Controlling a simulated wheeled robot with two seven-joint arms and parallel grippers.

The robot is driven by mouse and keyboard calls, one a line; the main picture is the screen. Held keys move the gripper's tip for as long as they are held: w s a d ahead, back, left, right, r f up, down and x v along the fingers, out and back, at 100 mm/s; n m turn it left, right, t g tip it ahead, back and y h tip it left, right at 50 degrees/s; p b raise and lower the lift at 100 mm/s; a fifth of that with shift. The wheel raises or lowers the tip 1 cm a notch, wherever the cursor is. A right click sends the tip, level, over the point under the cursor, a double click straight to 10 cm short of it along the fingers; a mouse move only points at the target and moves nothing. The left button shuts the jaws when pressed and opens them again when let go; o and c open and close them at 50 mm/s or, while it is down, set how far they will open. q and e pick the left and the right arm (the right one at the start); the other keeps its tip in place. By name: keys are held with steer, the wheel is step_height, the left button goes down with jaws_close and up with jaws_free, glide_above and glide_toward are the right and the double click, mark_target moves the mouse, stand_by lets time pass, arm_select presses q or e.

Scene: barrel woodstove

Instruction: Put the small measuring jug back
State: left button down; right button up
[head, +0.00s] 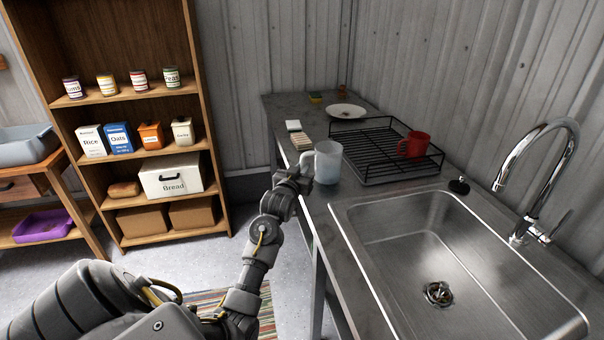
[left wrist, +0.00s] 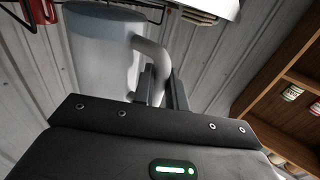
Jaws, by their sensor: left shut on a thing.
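The small measuring jug (head: 327,162) is a whitish, translucent jug with a handle on its left side. It is upright at the left edge of the metal counter, just left of the dish rack. My left gripper (head: 300,172) is shut on the jug's handle. In the left wrist view the jug (left wrist: 100,50) fills the upper left, and its curved handle runs between the fingers of my left gripper (left wrist: 160,85). I cannot tell whether the jug's base touches the counter. My right gripper is in neither view.
A black wire dish rack (head: 375,165) holds a red mug (head: 414,145). A steel sink (head: 440,250) with a tap (head: 540,160) is at the right. A plate (head: 346,111) lies behind the rack. A wooden shelf (head: 150,98) with tins and boxes stands at the left.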

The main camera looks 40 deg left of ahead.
arm_select(q)
steer(key=shift+f, duration=0.9)
steer(key=shift+f, duration=0.15)
steer(key=c, duration=1.4)
jaws_free()
steer(key=shift+c, duration=0.2)
